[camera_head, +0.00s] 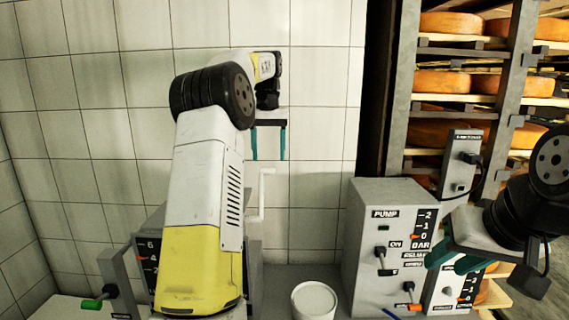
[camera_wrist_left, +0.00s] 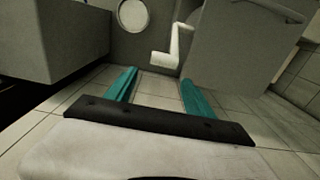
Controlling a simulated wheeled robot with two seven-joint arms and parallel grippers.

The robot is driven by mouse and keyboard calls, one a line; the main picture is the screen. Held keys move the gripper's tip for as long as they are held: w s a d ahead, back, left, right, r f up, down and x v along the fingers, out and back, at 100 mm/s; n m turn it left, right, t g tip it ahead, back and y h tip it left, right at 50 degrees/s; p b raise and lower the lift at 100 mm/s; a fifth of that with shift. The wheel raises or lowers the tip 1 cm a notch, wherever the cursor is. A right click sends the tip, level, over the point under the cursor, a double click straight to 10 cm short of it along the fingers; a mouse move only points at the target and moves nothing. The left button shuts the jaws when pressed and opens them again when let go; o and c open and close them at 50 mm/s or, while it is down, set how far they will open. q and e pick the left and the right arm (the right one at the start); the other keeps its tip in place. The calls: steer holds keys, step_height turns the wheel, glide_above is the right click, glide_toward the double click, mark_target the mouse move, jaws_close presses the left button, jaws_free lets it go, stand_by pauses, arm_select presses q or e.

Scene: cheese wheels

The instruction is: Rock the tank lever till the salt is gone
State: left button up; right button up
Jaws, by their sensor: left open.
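My left gripper (camera_head: 268,155) is open and empty, its teal fingers pointing down in front of the tiled wall. In the left wrist view its fingers (camera_wrist_left: 160,88) stand wide apart with nothing between them. Below it is a white crank-shaped handle (camera_head: 262,195), which also shows beyond the fingers in the left wrist view (camera_wrist_left: 174,48); they look apart. A grey unit with a 6-4-2 scale (camera_head: 148,262) is partly hidden behind my left arm. A green-tipped lever (camera_head: 92,304) stands at the lower left. My right gripper (camera_head: 456,262) is by the pump box, its finger gap unclear. No salt is discernible.
The grey pump box (camera_head: 366,250) has a black lever, labels and a bar scale. A white round container (camera_head: 314,300) stands at the lower middle, also in the left wrist view (camera_wrist_left: 132,14). Racks of cheese wheels (camera_head: 450,83) fill the right.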

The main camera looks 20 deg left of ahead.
arm_select(q)
step_height(320, 180, up, 4)
steer(key=shift+f, duration=0.15)
stand_by(1.2)
